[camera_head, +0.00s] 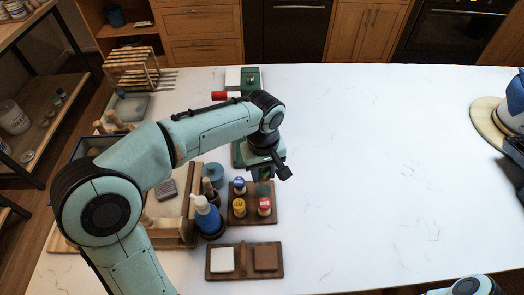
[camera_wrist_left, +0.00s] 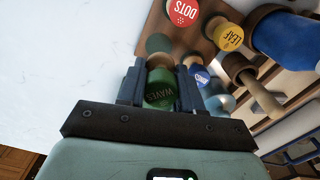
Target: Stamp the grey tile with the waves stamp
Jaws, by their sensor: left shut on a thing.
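My left gripper (camera_head: 264,176) is above the back right of the wooden stamp holder (camera_head: 252,217). In the left wrist view, it (camera_wrist_left: 160,88) is shut on the green waves stamp (camera_wrist_left: 163,93), whose lettered top faces the camera. Beyond it on the holder is a dark green disc (camera_wrist_left: 158,42); I cannot tell whether it is a spot on the holder. On a wooden tray at the front lie a pale, whitish-grey tile (camera_head: 222,260) and a brown tile (camera_head: 265,259). A darker grey slab (camera_head: 166,188) lies farther left. I cannot tell which is the grey tile.
The red dots stamp (camera_head: 264,206), yellow leaf stamp (camera_head: 239,208) and a blue stamp (camera_head: 239,184) stand in the holder. A blue bottle (camera_head: 207,217) stands close to its left. The white table's middle and right are largely clear.

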